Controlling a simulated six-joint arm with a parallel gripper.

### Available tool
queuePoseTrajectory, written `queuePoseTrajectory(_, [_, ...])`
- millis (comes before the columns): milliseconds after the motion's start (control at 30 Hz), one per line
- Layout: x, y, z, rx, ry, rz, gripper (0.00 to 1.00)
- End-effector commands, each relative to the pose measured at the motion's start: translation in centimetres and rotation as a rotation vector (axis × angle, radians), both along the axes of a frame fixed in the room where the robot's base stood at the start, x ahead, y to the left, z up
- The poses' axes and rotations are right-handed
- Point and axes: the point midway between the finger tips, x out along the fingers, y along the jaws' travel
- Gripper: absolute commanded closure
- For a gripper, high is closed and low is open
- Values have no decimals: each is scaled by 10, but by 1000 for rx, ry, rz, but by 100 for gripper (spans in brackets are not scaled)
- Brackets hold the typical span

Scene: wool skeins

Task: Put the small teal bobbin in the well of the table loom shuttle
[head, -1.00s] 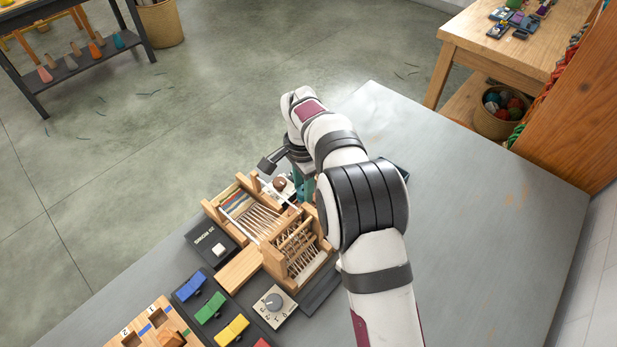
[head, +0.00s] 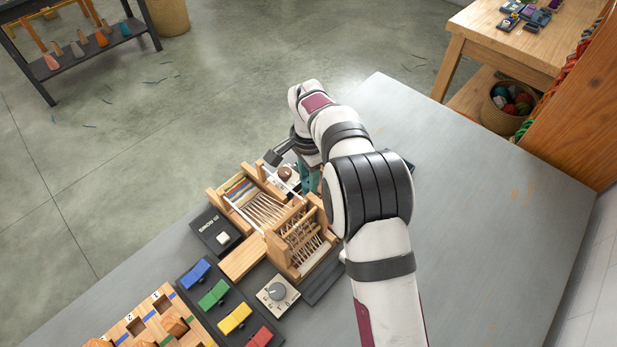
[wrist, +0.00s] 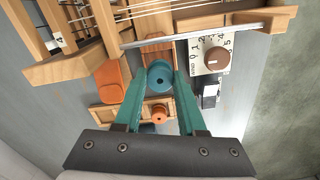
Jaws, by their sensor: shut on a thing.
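The small teal bobbin (wrist: 160,76), a round spool with a dark centre hole, sits between the teal fingers of my gripper (wrist: 161,84), which are shut on it. In the head view my arm hides most of the gripper; only a bit of teal finger shows beside the loom. The table loom (head: 280,228) is wooden with pale warp threads; its frame edge (wrist: 70,68) fills the top of the wrist view. A reddish-brown wooden piece (wrist: 155,46) lies just beyond the bobbin; I cannot tell whether it is the shuttle. No shuttle well is clearly visible.
A dial box (wrist: 214,56) with a brown knob is close right of the bobbin. An orange block (wrist: 110,82) is at left; an orange spool (wrist: 158,115) sits on a wooden holder (wrist: 104,118). Coloured levers (head: 212,294) line the front. The table's right side (head: 480,220) is clear.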

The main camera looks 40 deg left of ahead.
Motion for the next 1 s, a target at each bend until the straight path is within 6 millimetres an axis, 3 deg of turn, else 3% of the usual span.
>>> queuePoseTrajectory(600, [0,0,-18,0,1,-1,100])
queuePoseTrajectory(1000, [0,0,-19,0,0,0,100])
